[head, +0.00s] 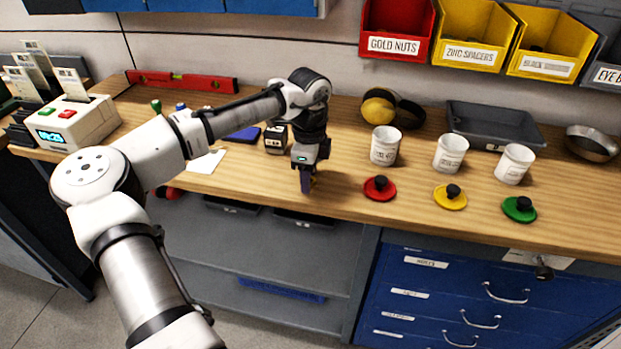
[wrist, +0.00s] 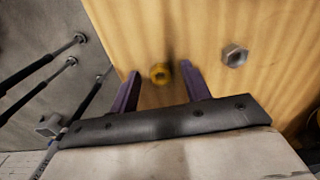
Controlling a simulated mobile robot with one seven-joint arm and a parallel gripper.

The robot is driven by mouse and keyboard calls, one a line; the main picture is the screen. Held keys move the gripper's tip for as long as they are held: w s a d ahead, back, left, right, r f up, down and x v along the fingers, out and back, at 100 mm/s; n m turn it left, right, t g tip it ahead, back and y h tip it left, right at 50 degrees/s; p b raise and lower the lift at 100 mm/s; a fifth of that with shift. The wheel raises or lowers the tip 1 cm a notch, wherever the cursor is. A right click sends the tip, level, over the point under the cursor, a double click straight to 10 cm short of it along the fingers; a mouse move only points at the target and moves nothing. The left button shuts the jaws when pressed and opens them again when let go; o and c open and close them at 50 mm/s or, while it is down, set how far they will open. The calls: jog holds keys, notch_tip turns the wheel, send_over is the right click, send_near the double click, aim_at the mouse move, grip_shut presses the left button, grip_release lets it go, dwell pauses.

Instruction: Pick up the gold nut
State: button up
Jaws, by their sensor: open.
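In the head view my gripper (head: 307,188) points down near the bench's front edge, and the nut cannot be made out there.
A silver nut (wrist: 235,55) lies right of the fingers. Red (head: 380,188), yellow (head: 450,197) and green (head: 519,209) lids lie to the right, before three white cups (head: 451,153). A red bin labelled "GOLD NUTS" (head: 395,30) hangs on the wall. The bench edge is close.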

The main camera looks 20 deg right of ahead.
grip_shut()
dwell(0.3)
